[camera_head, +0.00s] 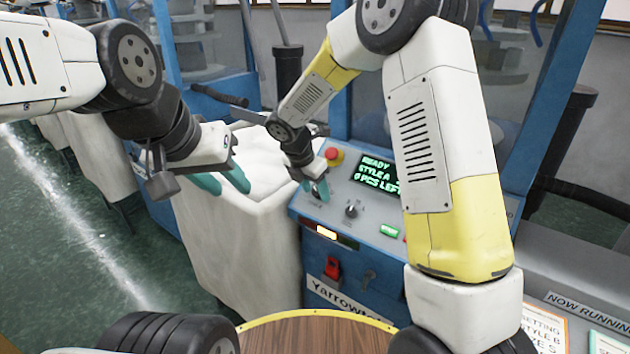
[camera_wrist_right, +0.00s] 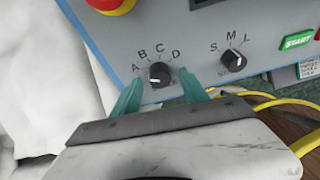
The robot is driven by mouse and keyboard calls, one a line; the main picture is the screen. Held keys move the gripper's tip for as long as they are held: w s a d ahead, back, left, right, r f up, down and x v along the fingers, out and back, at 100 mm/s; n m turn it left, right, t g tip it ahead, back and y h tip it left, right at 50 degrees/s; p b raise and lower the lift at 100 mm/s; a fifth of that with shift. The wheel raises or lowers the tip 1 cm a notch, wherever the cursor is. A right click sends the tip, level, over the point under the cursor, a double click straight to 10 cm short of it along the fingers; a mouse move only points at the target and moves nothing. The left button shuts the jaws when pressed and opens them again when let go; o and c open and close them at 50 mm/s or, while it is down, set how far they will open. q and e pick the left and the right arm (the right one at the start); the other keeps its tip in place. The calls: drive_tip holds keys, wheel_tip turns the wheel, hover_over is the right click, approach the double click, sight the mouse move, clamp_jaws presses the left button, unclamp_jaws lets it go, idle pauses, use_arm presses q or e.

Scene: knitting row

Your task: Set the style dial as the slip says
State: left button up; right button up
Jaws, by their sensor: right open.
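The style dial (camera_wrist_right: 159,73) is a black knob on the blue-grey control panel, ringed by the letters A, B, C and D. I cannot tell its pointer's direction surely. The panel's screen (camera_head: 376,174) reads READY, STYLE A and a pieces-left line. My right gripper (camera_wrist_right: 160,92) is open, its teal fingertips on either side of the knob's near edge, not closed on it; it also shows in the head view (camera_head: 318,190). My left gripper (camera_head: 221,180) is open and empty above the white sack. A paper slip (camera_head: 545,328) lies at lower right, partly hidden and only partly readable.
A second dial (camera_wrist_right: 234,61), marked S, M, L, and a green START button (camera_wrist_right: 298,40) stand right of the style dial. A red emergency knob (camera_head: 333,155) is behind it. A white sack (camera_head: 250,250) stands left of the panel; a round wooden top (camera_head: 310,337) is in front.

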drive_tip(key=shift+c, duration=0.4)
clamp_jaws()
